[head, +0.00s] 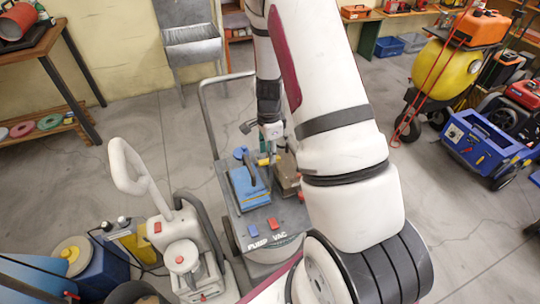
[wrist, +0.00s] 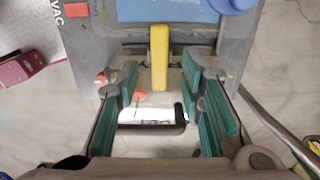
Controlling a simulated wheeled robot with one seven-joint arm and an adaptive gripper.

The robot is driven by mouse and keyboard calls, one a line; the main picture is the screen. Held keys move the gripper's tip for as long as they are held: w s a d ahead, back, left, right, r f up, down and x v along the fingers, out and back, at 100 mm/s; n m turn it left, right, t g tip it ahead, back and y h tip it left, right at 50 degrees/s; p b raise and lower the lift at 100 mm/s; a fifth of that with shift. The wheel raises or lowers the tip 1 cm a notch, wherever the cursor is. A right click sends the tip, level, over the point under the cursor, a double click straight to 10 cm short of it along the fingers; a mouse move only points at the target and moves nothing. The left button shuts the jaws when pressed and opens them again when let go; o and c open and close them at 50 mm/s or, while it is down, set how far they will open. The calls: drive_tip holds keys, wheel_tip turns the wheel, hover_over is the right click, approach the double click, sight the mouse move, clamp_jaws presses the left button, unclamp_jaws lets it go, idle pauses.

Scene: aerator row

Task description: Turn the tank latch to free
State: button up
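A yellow lever, which looks like the tank latch (wrist: 159,58), lies at the edge of the pump vac's grey top in the wrist view. It points from the blue lid (wrist: 168,10) toward my gripper. In the head view the yellow latch (head: 264,161) shows as a small piece beside the blue lid (head: 247,187), just below my wrist. My gripper (wrist: 163,80) is open, its teal-padded fingers on either side of the latch's line. Clear gaps show on both sides, and nothing is held. Whether the fingertips are at the latch's height I cannot tell.
The pump vac (head: 262,232) has red switches (head: 272,223) and a tall grey push handle (head: 204,110). A white carpet machine (head: 180,250) stands close on its left. A blue machine (head: 482,145) stands at the right. Open concrete floor lies between.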

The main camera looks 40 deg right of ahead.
drive_tip(key=shift+f, duration=1.3)
drive_tip(key=shift+c, duration=0.2)
clamp_jaws()
